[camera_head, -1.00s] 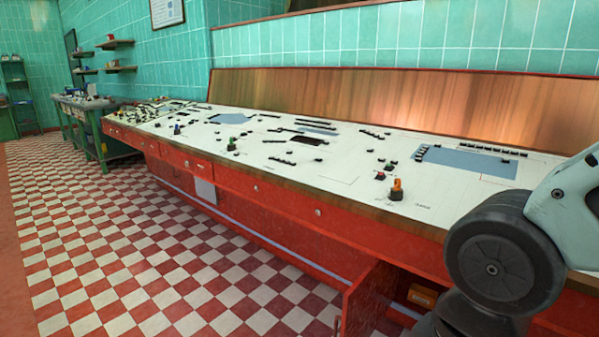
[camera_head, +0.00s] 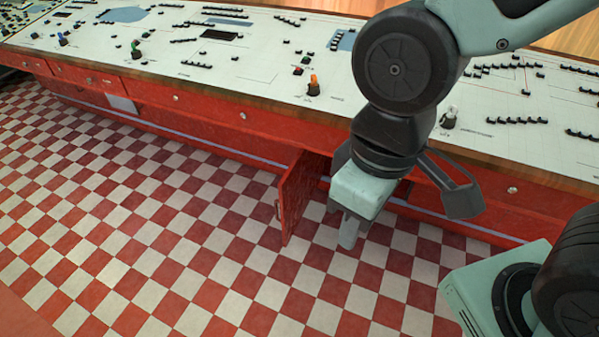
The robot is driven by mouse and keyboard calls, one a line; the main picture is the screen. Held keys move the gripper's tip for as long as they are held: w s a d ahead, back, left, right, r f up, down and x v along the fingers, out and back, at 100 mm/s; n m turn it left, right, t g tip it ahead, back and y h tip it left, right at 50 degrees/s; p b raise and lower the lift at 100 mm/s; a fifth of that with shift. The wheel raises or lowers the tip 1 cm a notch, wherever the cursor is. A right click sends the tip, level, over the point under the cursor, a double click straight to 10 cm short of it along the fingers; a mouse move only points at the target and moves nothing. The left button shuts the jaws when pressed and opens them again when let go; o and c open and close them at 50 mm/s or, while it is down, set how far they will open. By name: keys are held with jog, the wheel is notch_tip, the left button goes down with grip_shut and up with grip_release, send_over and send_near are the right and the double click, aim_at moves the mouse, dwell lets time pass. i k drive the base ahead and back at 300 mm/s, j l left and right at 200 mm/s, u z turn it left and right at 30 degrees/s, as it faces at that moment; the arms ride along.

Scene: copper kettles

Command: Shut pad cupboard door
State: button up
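The red cupboard door (camera_head: 297,197) stands swung out from the red front of the long control desk, below its top. A small dark handle (camera_head: 277,210) shows near its left edge. My arm and gripper hide part of the desk front and much of the cupboard opening.
The control desk (camera_head: 240,95) carries small black keys, coloured knobs and an orange-topped piece (camera_head: 313,85) near its front edge. Red drawers with round knobs line its front. The red and white checkered floor (camera_head: 150,220) is clear to the left of the door.

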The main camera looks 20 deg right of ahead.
aim_at(297, 186)
jog(key=i+j+z, duration=0.1)
jog(key=z, duration=0.3)
jog(key=j+z, duration=0.35)
jog(key=i+j+z, duration=0.2)
jog(key=j, duration=0.4)
jog(key=j+z, duration=0.15)
jog(key=j, duration=0.45)
jog(key=j+z, duration=0.2)
jog(key=j, duration=0.8)
jog(key=i+j+u, duration=0.1)
jog(key=j, duration=0.3)
jog(key=u, duration=0.45)
